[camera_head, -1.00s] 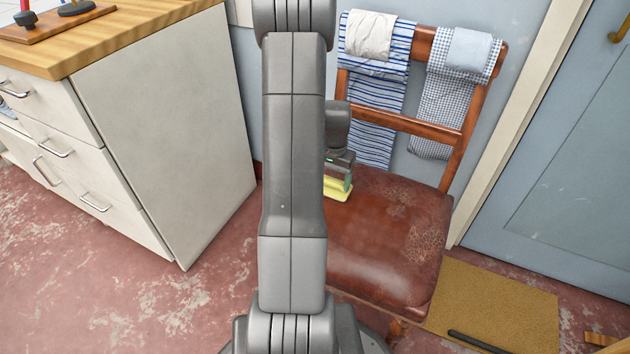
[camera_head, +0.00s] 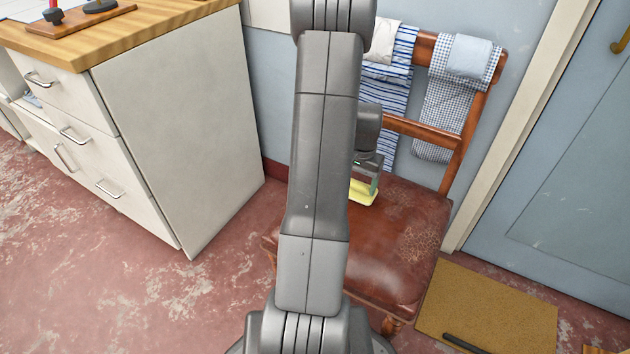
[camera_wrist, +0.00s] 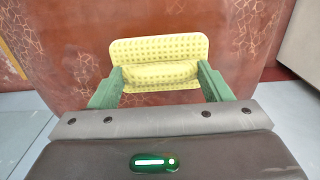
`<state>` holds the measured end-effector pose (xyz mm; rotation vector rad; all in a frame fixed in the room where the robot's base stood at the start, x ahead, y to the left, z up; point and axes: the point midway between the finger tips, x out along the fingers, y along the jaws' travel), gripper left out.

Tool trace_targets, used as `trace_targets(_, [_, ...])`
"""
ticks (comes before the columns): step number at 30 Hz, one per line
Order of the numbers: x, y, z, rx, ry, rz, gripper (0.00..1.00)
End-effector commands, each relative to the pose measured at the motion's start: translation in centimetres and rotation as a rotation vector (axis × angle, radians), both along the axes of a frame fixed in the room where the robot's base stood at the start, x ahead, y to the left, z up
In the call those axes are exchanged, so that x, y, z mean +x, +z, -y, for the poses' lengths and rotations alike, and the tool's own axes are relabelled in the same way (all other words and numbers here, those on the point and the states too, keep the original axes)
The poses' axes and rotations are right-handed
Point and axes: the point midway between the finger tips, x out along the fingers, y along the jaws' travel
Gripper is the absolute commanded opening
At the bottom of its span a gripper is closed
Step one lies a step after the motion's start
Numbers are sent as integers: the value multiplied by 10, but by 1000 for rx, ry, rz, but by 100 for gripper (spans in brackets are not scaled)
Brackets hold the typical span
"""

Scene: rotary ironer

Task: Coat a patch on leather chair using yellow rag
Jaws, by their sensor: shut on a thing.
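The leather chair (camera_head: 395,255) has a red-brown seat, worn and cracked in lighter patches near its right side, and a wooden back frame. My gripper (camera_wrist: 160,80) is shut on the yellow rag (camera_wrist: 158,50), whose folded ridge sits between the green fingers. In the head view the rag (camera_head: 362,193) is at the rear of the seat, low over or on the leather; I cannot tell whether it touches. My arm hides the left part of the seat. In the wrist view cracked leather (camera_wrist: 85,65) shows to the left of the rag and also to its right.
A striped towel (camera_head: 395,95) and a checked towel (camera_head: 445,110) hang on the chair back. A white cabinet (camera_head: 180,130) with a wooden top stands at left. A brown mat (camera_head: 490,310) lies in front of the blue door (camera_head: 575,180). Open floor is at front left.

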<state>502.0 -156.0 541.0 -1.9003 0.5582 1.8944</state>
Motion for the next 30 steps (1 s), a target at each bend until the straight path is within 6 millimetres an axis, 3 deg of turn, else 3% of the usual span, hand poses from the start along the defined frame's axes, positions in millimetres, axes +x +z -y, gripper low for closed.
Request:
trace_targets(18, [-4, 56, 0, 1, 4, -3, 50])
trace_targets(30, [-4, 58, 0, 1, 5, -3, 50])
